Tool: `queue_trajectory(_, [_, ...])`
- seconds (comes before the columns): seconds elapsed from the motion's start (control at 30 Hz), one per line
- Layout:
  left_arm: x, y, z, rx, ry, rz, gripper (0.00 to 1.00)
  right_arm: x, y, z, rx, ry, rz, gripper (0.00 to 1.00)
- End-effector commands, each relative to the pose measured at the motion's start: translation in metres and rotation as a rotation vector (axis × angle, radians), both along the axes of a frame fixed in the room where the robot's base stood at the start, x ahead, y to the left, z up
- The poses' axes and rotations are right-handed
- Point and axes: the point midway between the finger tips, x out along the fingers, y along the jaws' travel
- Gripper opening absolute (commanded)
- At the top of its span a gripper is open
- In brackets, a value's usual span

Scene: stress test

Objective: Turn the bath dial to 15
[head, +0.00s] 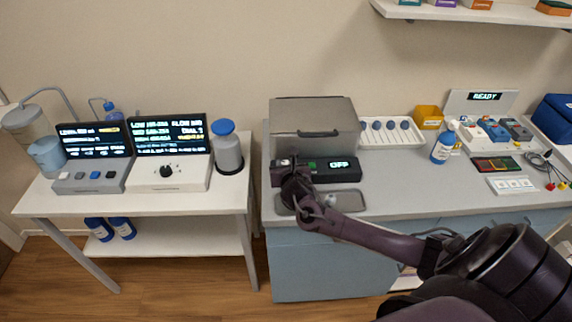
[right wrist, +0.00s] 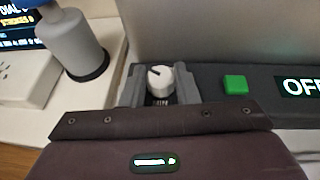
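The bath is a grey lidded box (head: 312,115) on the right-hand counter, with a dark control strip at its front. The strip has a green button (right wrist: 235,84) and a display reading OFF (head: 342,164). The bath dial (right wrist: 160,78) is a white knob with a dark pointer mark toward its upper left. My right gripper (right wrist: 160,90) is at the left end of the strip, its two grey fingers close against the knob's sides, one on each side. In the head view the right gripper (head: 287,171) covers much of that end. My left gripper is not in view.
A side table (head: 200,200) at left carries two dark screens, a black-knobbed white box (head: 168,172) and a grey blue-capped bottle (head: 227,150).

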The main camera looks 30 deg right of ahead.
Motion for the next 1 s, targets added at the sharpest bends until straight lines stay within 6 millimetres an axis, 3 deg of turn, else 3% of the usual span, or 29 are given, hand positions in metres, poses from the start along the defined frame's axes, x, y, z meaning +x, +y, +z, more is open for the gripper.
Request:
queue_trajectory(0.03, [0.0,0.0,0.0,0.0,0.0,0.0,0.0,0.0,0.0,0.0,0.0,0.0,0.0,0.21])
queue_trajectory(0.17, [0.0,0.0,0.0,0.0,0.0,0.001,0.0,0.0,0.0,0.0,0.0,0.0,0.0,0.05])
queue_trajectory(0.57, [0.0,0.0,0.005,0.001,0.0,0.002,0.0,0.001,0.002,0.001,0.001,0.001,-0.085,0.05])
queue_trajectory(1.0, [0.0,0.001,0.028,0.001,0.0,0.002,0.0,0.006,0.008,0.004,0.002,0.0,-0.453,0.05])
